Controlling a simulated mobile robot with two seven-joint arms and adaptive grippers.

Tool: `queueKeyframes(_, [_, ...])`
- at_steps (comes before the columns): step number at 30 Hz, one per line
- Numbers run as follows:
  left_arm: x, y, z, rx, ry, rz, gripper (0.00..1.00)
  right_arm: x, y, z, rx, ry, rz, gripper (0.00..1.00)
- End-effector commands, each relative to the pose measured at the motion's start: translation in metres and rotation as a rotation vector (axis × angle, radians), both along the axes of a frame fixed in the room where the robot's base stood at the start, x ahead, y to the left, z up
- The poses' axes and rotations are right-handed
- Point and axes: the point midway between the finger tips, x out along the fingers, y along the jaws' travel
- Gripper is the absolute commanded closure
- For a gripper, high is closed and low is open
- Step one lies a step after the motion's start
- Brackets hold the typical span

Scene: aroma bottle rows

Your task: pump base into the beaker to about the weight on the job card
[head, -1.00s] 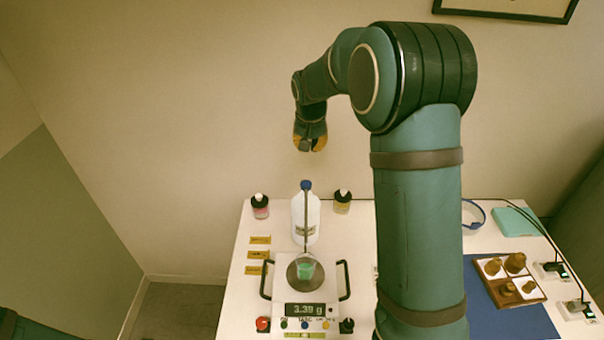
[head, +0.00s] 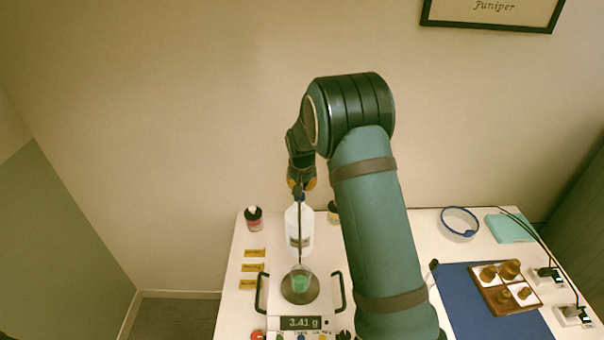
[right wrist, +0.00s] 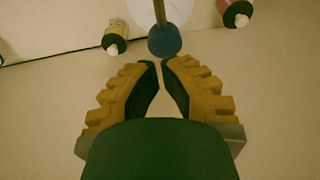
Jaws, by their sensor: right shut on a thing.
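The white base bottle (head: 293,238) stands at the back of the table behind the scale, with a dark blue pump head (head: 298,192) on top. A thin tube comes down from the pump to the beaker (head: 300,282), which holds green liquid. The beaker stands on the scale (head: 318,297), whose display reads about 3.41 g. My right gripper (head: 301,184) is at the pump head, its jaws nearly together. In the right wrist view its fingertips (right wrist: 161,64) meet the edge of the blue pump head (right wrist: 164,41). My left gripper is out of view.
Dark bottles with pale caps stand left (head: 254,218) and right (head: 334,213) of the base bottle. Yellow labels (head: 253,267) lie left of the scale. A framed card reading "Juniper" (head: 494,7) hangs on the wall. A wooden tray (head: 482,291) lies on a blue mat (head: 463,311).

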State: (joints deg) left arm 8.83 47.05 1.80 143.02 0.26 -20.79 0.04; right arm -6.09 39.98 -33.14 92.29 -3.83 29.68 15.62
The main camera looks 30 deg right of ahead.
Motion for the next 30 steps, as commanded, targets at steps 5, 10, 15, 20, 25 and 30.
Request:
queueKeyframes(5, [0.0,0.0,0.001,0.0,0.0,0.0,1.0,0.0,0.0,-0.012,0.001,0.001,-0.001,1.0])
queueKeyframes(10, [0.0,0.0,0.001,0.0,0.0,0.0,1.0,0.0,0.0,-0.014,0.0,0.0,-0.001,1.0])
queueKeyframes(15, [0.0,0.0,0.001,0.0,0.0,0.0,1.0,0.0,0.0,-0.014,0.0,0.0,-0.001,1.0])
queueKeyframes(20, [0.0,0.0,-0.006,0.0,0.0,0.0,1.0,0.0,0.0,-0.022,0.001,0.001,-0.001,1.0])
queueKeyframes(25, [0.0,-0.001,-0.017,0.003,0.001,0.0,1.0,-0.001,0.0,-0.035,0.0,0.001,-0.001,1.0])
queueKeyframes(30, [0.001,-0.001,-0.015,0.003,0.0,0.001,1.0,-0.001,0.0,-0.033,0.0,0.002,-0.001,1.0])
